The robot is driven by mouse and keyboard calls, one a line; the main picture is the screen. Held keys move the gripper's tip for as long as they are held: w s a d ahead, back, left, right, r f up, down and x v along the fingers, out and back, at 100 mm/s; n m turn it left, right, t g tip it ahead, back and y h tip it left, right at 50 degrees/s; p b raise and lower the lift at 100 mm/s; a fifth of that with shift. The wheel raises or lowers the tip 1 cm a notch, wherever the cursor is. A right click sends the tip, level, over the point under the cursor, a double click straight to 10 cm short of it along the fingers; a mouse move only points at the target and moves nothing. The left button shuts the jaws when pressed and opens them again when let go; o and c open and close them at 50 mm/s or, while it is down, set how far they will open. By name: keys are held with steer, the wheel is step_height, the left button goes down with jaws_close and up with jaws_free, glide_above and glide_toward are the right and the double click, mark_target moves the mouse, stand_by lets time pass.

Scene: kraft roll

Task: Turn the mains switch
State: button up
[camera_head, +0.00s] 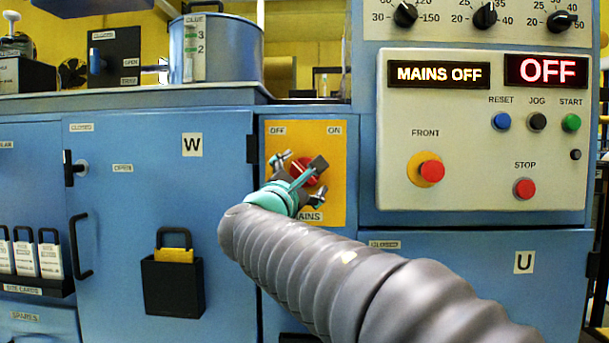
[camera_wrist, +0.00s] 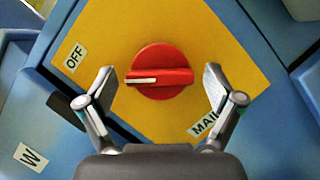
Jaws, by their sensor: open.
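The mains switch (camera_head: 306,171) is a round red knob on a yellow plate (camera_head: 333,143) marked OFF, ON and MAINS. In the wrist view the knob (camera_wrist: 158,72) has a white pointer line directed to the left, toward the OFF label's side. My gripper (camera_head: 299,166) is open in front of the plate and partly covers the knob in the head view. In the wrist view my gripper (camera_wrist: 160,82) has one finger on each side of the knob, with a gap at both sides. How deep the fingertips reach cannot be told.
A control panel (camera_head: 463,188) to the right shows a lit MAINS OFF display (camera_head: 438,74) and an OFF display (camera_head: 540,70). It carries buttons and red stops.

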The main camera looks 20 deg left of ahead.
steer(key=c, duration=1.1)
steer(key=shift+c, duration=0.2)
steer(key=shift+m, duration=0.3)
steer(key=m+g, duration=0.1)
steer(key=m, duration=0.1)
steer(key=m+h, duration=0.1)
steer(key=m, duration=0.1)
steer(key=shift+r+m+g+h+b, duration=0.15)
steer(key=shift+m+g+h+b, duration=0.15)
steer(key=shift+m+g, duration=0.1)
steer(key=m, duration=0.2)
steer(key=m+g, duration=0.1)
steer(key=m, duration=0.1)
steer(key=shift+r+m+g, duration=0.1)
steer(key=shift+m+g, duration=0.2)
steer(key=m+g+p, duration=0.1)
steer(key=m, duration=0.2)
steer(key=shift+m+g+y, duration=1)
steer(key=shift+m, duration=1)
